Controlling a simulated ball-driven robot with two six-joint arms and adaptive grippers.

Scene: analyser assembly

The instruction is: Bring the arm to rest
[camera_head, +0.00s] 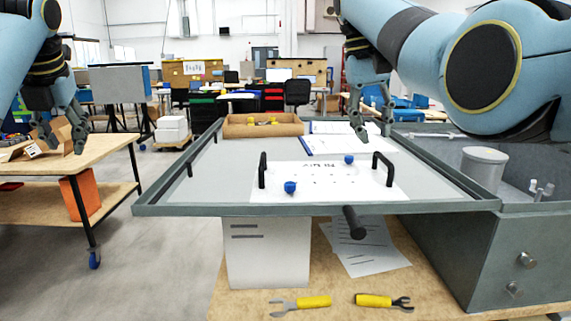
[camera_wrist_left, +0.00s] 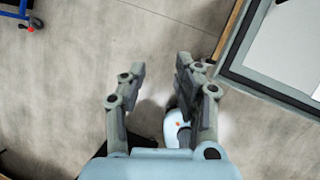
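My left gripper (camera_head: 62,137) hangs at the upper left in the head view, fingers pointing down, left of the grey-framed tray table and near the wooden side table. In the left wrist view its two fingers (camera_wrist_left: 158,85) are spread apart with nothing between them, over bare floor. My right gripper (camera_head: 374,132) hangs fingers down above the back right part of the tray table. Its fingers look apart, with nothing seen between them. My right arm fills the upper right of the head view.
The tray table (camera_head: 215,190) holds a white plate (camera_head: 325,184) with black handles and blue knobs, papers and a wooden tray (camera_head: 235,130). A grey box (camera_head: 480,240) with a white cylinder (camera_head: 484,168) stands right. Two yellow-handled tools lie below. A wooden side table (camera_head: 80,165) stands left.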

